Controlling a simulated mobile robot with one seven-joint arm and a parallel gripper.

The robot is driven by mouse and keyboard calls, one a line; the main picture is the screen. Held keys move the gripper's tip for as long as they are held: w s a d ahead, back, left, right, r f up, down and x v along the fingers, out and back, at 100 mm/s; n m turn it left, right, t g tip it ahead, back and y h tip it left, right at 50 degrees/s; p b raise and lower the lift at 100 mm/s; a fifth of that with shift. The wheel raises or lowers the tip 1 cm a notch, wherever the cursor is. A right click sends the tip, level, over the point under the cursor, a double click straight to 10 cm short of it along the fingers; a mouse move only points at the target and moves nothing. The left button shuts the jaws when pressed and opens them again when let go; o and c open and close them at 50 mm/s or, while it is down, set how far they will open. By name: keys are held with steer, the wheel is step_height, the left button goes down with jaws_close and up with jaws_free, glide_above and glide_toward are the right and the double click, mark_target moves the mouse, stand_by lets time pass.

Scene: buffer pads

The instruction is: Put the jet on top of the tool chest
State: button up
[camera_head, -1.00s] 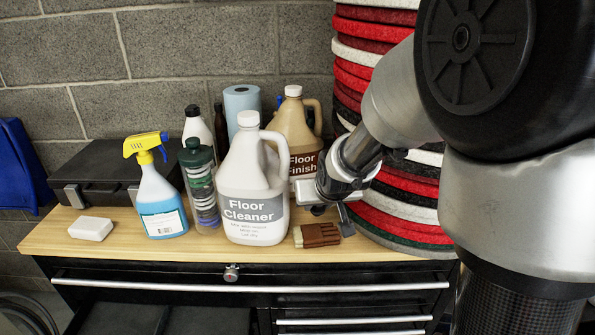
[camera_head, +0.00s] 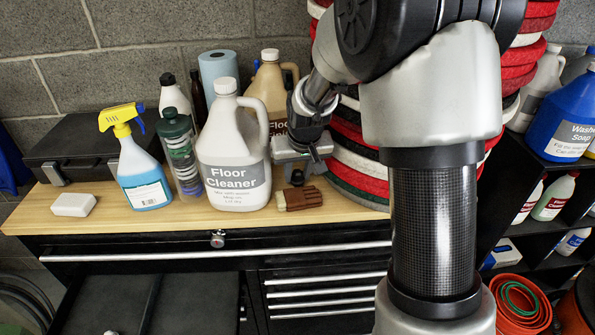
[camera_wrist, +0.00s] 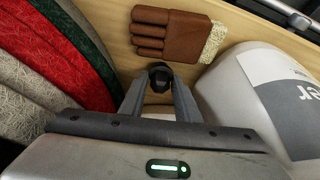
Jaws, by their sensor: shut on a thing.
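My gripper (camera_wrist: 160,88) is shut on a small dark round-ended piece (camera_wrist: 160,74), which I take to be the jet. Most of it is hidden between the fingers. In the head view my gripper (camera_head: 313,153) hangs above the right part of the tool chest's wooden top (camera_head: 110,212), just right of the floor cleaner jug. The tool chest is black with several drawers. A brown glove-shaped item with a pale bristly end (camera_head: 300,198) lies on the top below my gripper; it also shows in the wrist view (camera_wrist: 175,35).
The white floor cleaner jug (camera_head: 232,150) stands close left of my gripper. A stack of red, white and black pads (camera_head: 360,165) stands close right. A spray bottle (camera_head: 142,178), green bottle (camera_head: 180,150) and white block (camera_head: 74,204) stand further left. The front wooden strip is clear.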

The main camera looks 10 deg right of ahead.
steer(key=shift+f, duration=0.1)
steer(key=o, duration=0.6)
steer(key=shift+f, duration=0.1)
steer(key=o, duration=0.4)
